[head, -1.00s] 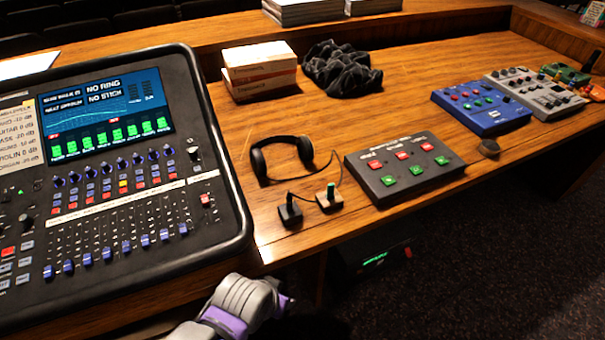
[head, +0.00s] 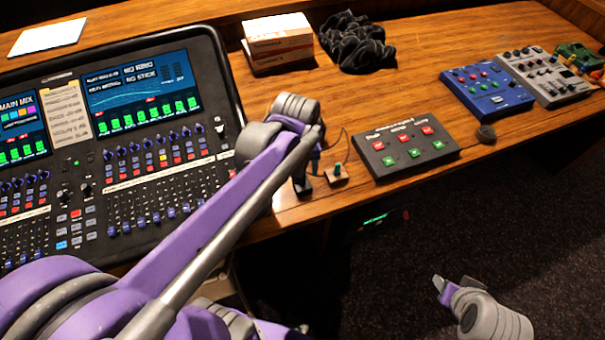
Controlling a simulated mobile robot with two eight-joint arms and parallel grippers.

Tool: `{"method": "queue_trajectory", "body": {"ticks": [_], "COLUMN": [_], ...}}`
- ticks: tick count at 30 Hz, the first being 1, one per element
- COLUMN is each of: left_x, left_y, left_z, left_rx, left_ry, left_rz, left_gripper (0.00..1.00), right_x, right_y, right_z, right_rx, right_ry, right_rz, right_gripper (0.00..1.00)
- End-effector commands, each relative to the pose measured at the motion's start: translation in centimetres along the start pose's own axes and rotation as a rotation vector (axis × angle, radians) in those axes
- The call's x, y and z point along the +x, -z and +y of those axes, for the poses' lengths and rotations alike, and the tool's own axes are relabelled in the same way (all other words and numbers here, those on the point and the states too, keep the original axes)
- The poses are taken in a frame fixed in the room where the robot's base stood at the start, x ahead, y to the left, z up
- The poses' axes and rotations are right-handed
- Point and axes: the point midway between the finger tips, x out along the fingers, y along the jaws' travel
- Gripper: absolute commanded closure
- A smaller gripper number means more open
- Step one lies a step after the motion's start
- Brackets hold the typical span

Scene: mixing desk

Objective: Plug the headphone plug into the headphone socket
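My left arm reaches across the desk, with its gripper (head: 313,163) low over the headphone spot, just above a small black block (head: 302,188). The wrist hides most of the gripper, so its fingers are unclear. Beside it, to the right, stands a small beige block (head: 337,178) with a green upright piece (head: 337,168) on top. A thin dark cable (head: 344,143) curves down near it. I cannot tell which piece is plug and which is socket. The headphones are hidden behind my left arm. My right gripper (head: 441,288) is over the dark floor, away from the desk; its opening is unclear.
A mixing console (head: 120,150) fills the left. A grey button box (head: 410,148) lies right of the blocks. White boxes (head: 278,38) and a dark crumpled cloth (head: 355,42) are behind. A blue pedal (head: 487,90) and grey pedal (head: 545,75) stand farther right.

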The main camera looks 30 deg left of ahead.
Motion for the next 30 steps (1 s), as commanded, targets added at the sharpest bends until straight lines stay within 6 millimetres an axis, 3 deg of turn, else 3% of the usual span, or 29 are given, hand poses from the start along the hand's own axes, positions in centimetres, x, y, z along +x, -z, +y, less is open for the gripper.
{"method": "queue_trajectory", "body": {"ticks": [3,10,30], "left_x": [0.8,2.0,2.8], "left_y": [2.1,4.2,4.5], "left_z": [0.1,0.1,0.0], "left_rx": [-0.103,-0.232,-0.262], "left_ry": [0.033,0.078,0.091], "left_rz": [-0.051,-0.112,-0.126], "left_gripper": [0.49,0.49,0.49], "right_x": [0.1,0.1,0.3], "right_y": [-0.1,-0.1,-0.4], "right_z": [0.0,0.0,0.0], "right_rx": [0.0,0.0,0.0], "right_ry": [0.0,0.0,0.0], "right_rz": [-0.001,-0.001,-0.004], "right_gripper": [0.5,0.5,0.5]}}
